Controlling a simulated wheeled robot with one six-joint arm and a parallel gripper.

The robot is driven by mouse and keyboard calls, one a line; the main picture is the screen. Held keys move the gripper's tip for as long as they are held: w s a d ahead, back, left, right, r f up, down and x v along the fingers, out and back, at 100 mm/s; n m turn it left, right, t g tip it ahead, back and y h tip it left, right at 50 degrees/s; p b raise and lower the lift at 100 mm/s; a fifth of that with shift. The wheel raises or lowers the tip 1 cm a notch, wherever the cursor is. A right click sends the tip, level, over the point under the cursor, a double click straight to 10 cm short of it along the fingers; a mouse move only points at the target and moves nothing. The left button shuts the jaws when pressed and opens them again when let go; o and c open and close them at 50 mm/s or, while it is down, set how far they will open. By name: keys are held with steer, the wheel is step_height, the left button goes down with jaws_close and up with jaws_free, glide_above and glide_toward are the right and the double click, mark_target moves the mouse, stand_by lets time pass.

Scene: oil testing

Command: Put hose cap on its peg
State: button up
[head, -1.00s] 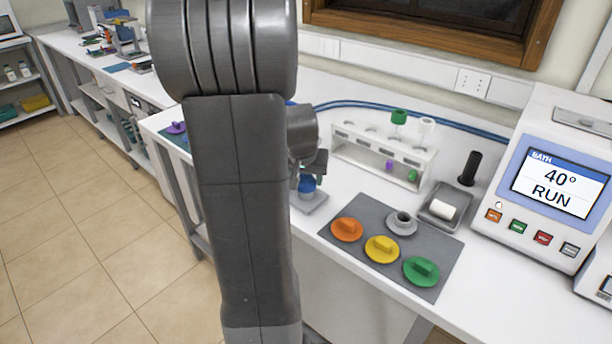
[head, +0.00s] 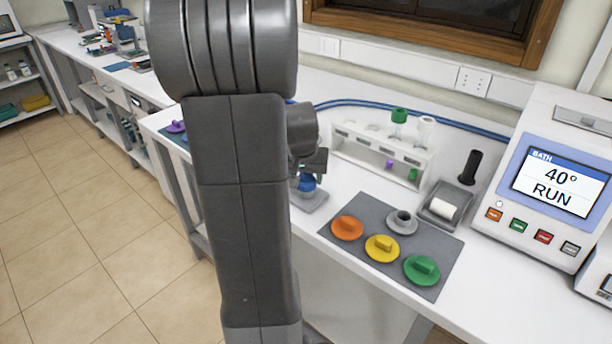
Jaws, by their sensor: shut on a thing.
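My gripper (head: 312,166) is mostly hidden behind my own arm. It is shut and points down at a small blue piece (head: 306,183), which appears to be the hose cap. The blue piece is directly under the jaws, above a small grey base plate (head: 313,201) on the bench. The peg itself is not clearly visible, and I cannot tell whether the cap sits on it or just above it.
A white rack (head: 362,162) stands behind. A grey mat (head: 350,204) with orange, yellow, green and grey lidded pieces lies to the right. A tray with a white roll (head: 443,208) and a bath unit (head: 552,180) stand farther right. A blue hose (head: 400,106) runs along the wall.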

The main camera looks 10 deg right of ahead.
steer(key=shift+f+b, duration=0.6)
steer(key=shift+f, duration=0.05)
stand_by(0.4)
steer(key=o, duration=0.7)
steer(key=shift+p+v, duration=3.4)
steer(key=shift+v, duration=2.15)
steer(key=shift+f, duration=0.1)
steer(key=b+x, duration=0.5)
steer(key=x, duration=0.3)
steer(key=shift+f, duration=0.2)
steer(key=shift+w, duration=0.15)
